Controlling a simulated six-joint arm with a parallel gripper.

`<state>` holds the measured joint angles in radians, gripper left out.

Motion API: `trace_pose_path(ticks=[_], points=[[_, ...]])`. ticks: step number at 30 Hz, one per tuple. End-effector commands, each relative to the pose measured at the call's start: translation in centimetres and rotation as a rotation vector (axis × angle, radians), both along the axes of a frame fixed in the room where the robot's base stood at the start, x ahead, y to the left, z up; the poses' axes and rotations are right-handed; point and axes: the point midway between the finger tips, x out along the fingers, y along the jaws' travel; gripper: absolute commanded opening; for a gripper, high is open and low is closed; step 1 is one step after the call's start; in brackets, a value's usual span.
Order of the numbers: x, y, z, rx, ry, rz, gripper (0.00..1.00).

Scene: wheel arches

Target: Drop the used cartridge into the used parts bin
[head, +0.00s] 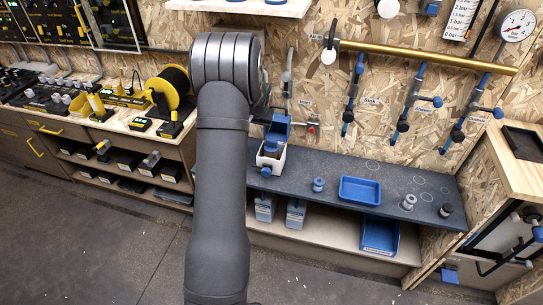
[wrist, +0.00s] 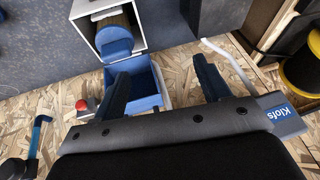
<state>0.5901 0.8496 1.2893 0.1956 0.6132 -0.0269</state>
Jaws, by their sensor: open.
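A white housing (head: 270,160) stands at the left end of the dark bench, its blue lid (head: 278,128) swung open. In the wrist view the housing (wrist: 146,10) holds a brownish cartridge with a blue end (wrist: 114,42), probably the used one. The open lid also shows there (wrist: 150,88). My gripper (wrist: 162,68) is open and empty, its two dark fingers apart, near the lid and short of the cartridge. In the head view my arm hides the gripper. A blue bin (head: 380,234) with an unreadable label sits on the lower shelf; it may be the used parts bin.
A shallow blue tray (head: 360,190) lies on the bench, with a blue-grey part (head: 318,184) left of it and grey parts (head: 408,201) (head: 446,210) right. Pipes and blue-handled valves (head: 402,122) line the wall above. A red button (wrist: 82,105) is beside the lid.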

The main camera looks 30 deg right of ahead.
Motion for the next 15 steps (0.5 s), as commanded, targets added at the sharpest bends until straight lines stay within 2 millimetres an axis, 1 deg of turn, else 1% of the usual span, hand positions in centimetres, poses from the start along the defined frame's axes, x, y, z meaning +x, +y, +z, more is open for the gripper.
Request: trace_pose_path(ticks=[1, 3, 5, 8, 15], points=[[-0.4, 0.8, -0.3, -0.025, -0.040, -0.002, 0.69], [-1.0, 1.5, -0.6, -0.068, -0.098, -0.010, 0.69], [-1.7, 2.1, -0.7, -0.109, -0.143, -0.021, 0.69], [-3.3, 2.9, -0.7, -0.185, -0.211, -0.047, 0.69], [-8.6, 4.1, 0.2, -0.387, -0.310, -0.117, 0.69]])
